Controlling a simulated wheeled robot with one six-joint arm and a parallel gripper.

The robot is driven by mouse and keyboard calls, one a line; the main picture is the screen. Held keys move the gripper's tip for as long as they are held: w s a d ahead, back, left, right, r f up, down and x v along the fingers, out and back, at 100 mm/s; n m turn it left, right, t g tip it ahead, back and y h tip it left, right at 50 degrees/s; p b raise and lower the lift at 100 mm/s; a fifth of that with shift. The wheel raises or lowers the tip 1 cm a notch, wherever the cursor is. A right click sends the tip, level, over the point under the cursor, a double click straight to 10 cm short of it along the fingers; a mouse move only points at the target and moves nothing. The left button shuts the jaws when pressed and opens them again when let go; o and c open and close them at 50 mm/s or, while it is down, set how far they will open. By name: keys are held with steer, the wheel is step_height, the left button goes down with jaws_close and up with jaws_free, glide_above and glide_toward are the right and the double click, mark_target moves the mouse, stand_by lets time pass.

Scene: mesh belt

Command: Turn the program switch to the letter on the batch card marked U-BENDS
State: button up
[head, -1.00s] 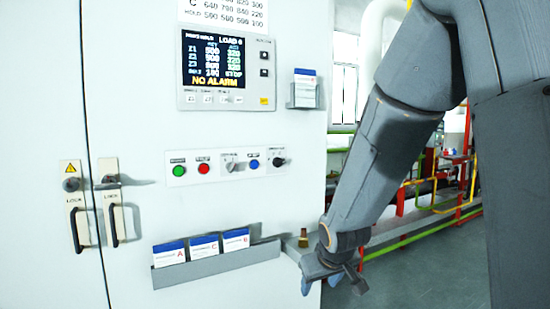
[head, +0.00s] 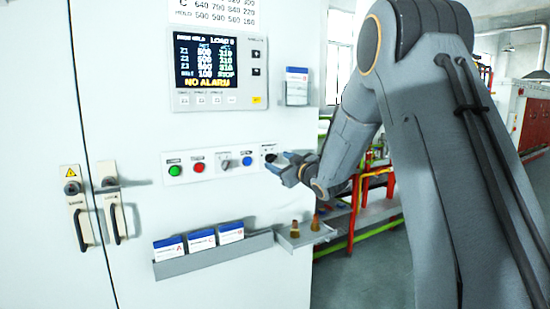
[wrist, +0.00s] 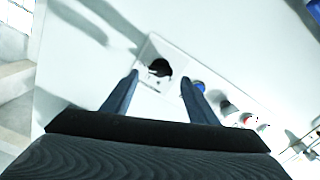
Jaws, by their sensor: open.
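A black rotary switch (head: 270,157) sits at the right end of the button strip; its label is too small to read. The wrist view shows the black switch (wrist: 160,68) on a white plate, between my fingertips. My gripper (head: 284,164) is open in front of it, with the fingers (wrist: 159,78) on either side of the knob; I cannot tell whether they touch it. The grey switch (head: 224,163) is further left. Batch cards A (head: 169,248), C (head: 202,240) and B (head: 230,232) stand in a low rack; their small titles are unreadable.
The strip also holds a green button (head: 174,170), a red button (head: 198,167) and a blue button (head: 247,161), the blue one close to my gripper. The display (head: 206,60) reads NO ALARM. A small shelf (head: 318,236) with brass-coloured pieces juts out below my gripper.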

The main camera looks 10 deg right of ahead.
mark_target(273, 159)
steer(key=shift+p+x, duration=0.45)
steer(key=shift+x, duration=1.3)
steer(key=c, duration=1.1)
steer(key=shift+o, duration=0.2)
